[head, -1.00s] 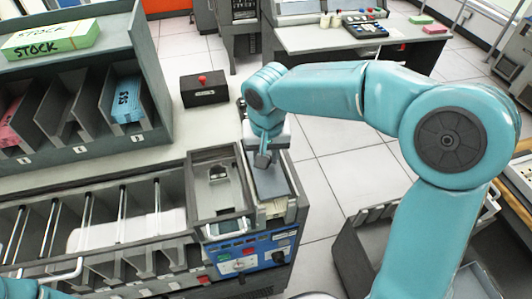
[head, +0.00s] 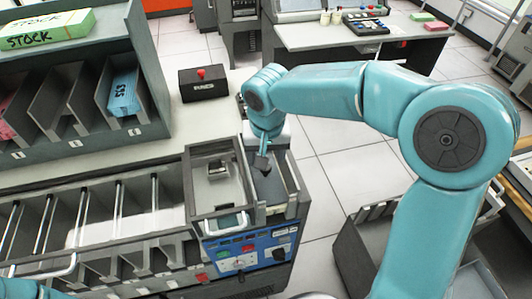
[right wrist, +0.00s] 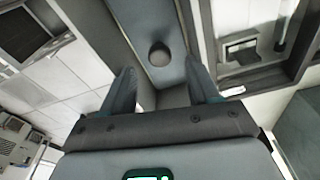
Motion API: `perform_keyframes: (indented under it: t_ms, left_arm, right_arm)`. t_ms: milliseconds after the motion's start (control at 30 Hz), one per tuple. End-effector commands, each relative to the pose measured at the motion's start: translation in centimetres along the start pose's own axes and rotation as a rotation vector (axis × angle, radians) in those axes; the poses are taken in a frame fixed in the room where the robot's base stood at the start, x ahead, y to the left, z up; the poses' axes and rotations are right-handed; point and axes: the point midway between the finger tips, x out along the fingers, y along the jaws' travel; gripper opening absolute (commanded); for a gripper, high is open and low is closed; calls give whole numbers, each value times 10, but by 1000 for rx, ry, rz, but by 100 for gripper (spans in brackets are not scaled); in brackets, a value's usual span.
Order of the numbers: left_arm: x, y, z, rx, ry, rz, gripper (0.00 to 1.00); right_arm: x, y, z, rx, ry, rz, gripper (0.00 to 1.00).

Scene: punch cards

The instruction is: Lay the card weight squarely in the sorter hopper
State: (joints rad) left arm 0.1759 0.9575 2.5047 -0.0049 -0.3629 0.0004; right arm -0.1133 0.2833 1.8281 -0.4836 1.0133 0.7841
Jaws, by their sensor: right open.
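The card weight (right wrist: 172,82) is a flat blue-grey plate with a dark round knob (right wrist: 159,54). It lies in the sorter hopper, a narrow grey-walled bay at the sorter's right end, and looks roughly in line with the walls. In the head view the hopper (head: 290,196) is partly hidden by my right gripper (head: 262,163), which is just above it. In the right wrist view my right gripper (right wrist: 161,68) is open, its fingers on either side of the knob and clear of it. My left gripper is out of view.
A grey bay with a metal catch (head: 217,172) adjoins the hopper on the left, above a blue control panel (head: 245,254). A black box with a red button (head: 203,83) stands behind. Card racks (head: 85,95) fill the left.

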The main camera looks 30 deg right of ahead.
Motion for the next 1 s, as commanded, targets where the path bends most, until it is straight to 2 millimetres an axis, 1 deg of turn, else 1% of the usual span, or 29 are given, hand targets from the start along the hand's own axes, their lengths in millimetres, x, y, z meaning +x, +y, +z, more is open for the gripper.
perform_keyframes:
  t_ms: [67,133,267,500,600,700,833,1000]
  left_arm:
    - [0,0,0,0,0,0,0]
    - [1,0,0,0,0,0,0]
    - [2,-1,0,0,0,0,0]
    - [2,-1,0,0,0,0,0]
    - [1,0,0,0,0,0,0]
    - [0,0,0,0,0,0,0]
    - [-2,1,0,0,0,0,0]
    - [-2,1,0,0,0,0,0]
  right_arm:
    - [-1,0,0,0,0,0,60]
    - [-7,0,0,0,2,-1,60]
    - [-30,-1,-1,0,5,-4,60]
    - [-96,-1,-1,0,6,-5,60]
    - [-120,-1,-1,0,5,-5,60]
    - [-140,0,-1,0,4,-4,60]
    - [-156,0,-1,0,2,-2,60]
    - [-164,0,0,0,1,-1,60]
